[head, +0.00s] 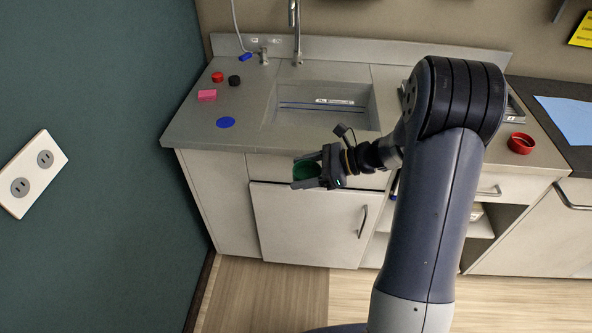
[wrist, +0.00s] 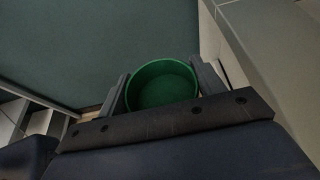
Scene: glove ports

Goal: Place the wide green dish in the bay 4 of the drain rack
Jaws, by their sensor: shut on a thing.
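My gripper (head: 312,171) is shut on the green dish (head: 303,171), holding it in the air in front of the sink cabinet, below the counter edge. In the wrist view the green dish (wrist: 162,85) shows as a round open bowl, with a finger of my gripper (wrist: 160,92) on each side. In the head view the dish is partly hidden by the fingers. The drain rack is mostly hidden behind my arm; I cannot make out its bays.
The sink (head: 325,108) is behind my gripper. A teal wall (head: 90,230) bounds the left.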

